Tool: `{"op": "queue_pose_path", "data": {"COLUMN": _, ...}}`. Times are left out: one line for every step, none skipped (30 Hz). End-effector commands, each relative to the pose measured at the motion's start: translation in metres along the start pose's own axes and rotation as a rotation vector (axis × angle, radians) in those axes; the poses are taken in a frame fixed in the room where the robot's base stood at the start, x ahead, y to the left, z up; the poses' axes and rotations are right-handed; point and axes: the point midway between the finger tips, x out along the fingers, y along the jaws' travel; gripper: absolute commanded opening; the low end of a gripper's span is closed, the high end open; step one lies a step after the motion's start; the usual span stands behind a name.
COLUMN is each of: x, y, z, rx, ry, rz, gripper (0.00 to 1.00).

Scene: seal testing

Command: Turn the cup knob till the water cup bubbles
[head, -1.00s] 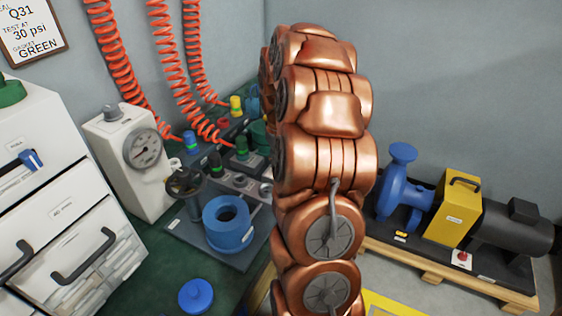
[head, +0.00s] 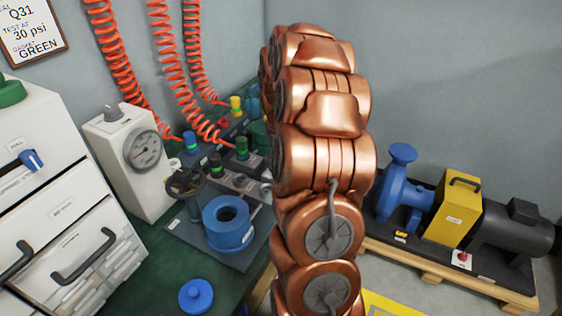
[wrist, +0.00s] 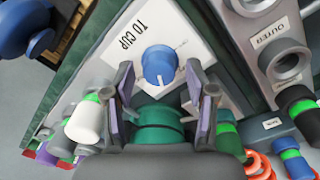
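The blue cup knob (wrist: 158,65) sits on a white plate (wrist: 130,42) marked "TO CUP" in the wrist view. It is round with a white pointer line. My gripper (wrist: 160,78) is open, with one finger on either side near the knob. I cannot tell whether either finger touches it. A dark green cylinder (wrist: 160,125) stands between the fingers, nearer the camera. In the head view my copper arm hides the gripper and the knob. I cannot make out a water cup or bubbles in either view.
Hose fittings with green bands (wrist: 228,135) crowd both sides of the gripper. A block marked "OUTER" (wrist: 270,45) lies to the right. In the head view, a gauge box (head: 128,160), blue ring fixture (head: 228,222) and blue cap (head: 196,296) stand left of my arm, and a pump (head: 400,190) right.

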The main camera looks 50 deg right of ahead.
Motion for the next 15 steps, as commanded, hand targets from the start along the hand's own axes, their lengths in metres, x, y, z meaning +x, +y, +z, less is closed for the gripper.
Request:
{"op": "queue_pose_path", "data": {"x": 0.000, "y": 0.000, "z": 0.000, "rx": 0.000, "ry": 0.000, "rz": 0.000, "gripper": 0.59}}
{"op": "queue_pose_path", "data": {"x": 0.000, "y": 0.000, "z": 0.000, "rx": 0.000, "ry": 0.000, "rz": 0.000, "gripper": 0.59}}
{"op": "queue_pose_path", "data": {"x": 0.000, "y": 0.000, "z": 0.000, "rx": 0.000, "ry": 0.000, "rz": 0.000, "gripper": 0.59}}
{"op": "queue_pose_path", "data": {"x": 0.000, "y": 0.000, "z": 0.000, "rx": 0.000, "ry": 0.000, "rz": 0.000, "gripper": 0.59}}
{"op": "queue_pose_path", "data": {"x": 0.000, "y": 0.000, "z": 0.000, "rx": 0.000, "ry": 0.000, "rz": 0.000, "gripper": 0.59}}
{"op": "queue_pose_path", "data": {"x": 0.000, "y": 0.000, "z": 0.000, "rx": 0.000, "ry": 0.000, "rz": 0.000, "gripper": 0.59}}
{"op": "queue_pose_path", "data": {"x": 0.000, "y": 0.000, "z": 0.000, "rx": 0.000, "ry": 0.000, "rz": 0.000, "gripper": 0.59}}
{"op": "queue_pose_path", "data": {"x": 0.000, "y": 0.000, "z": 0.000, "rx": 0.000, "ry": 0.000, "rz": 0.000, "gripper": 0.59}}
{"op": "queue_pose_path", "data": {"x": -0.001, "y": 0.000, "z": 0.000, "rx": 0.000, "ry": 0.001, "rz": 0.001, "gripper": 0.59}}
{"op": "queue_pose_path", "data": {"x": -0.003, "y": 0.000, "z": 0.000, "rx": 0.000, "ry": 0.001, "rz": 0.001, "gripper": 0.59}}
{"op": "queue_pose_path", "data": {"x": -0.004, "y": 0.000, "z": -0.001, "rx": 0.000, "ry": 0.002, "rz": 0.001, "gripper": 0.59}}
{"op": "queue_pose_path", "data": {"x": -0.008, "y": 0.001, "z": -0.001, "rx": 0.000, "ry": 0.004, "rz": 0.001, "gripper": 0.59}}
{"op": "queue_pose_path", "data": {"x": -0.011, "y": 0.001, "z": -0.002, "rx": 0.000, "ry": 0.005, "rz": 0.002, "gripper": 0.59}}
{"op": "queue_pose_path", "data": {"x": -0.015, "y": 0.001, "z": -0.002, "rx": 0.000, "ry": 0.006, "rz": 0.002, "gripper": 0.59}}
{"op": "queue_pose_path", "data": {"x": -0.022, "y": 0.001, "z": -0.002, "rx": 0.000, "ry": 0.006, "rz": 0.002, "gripper": 0.59}}
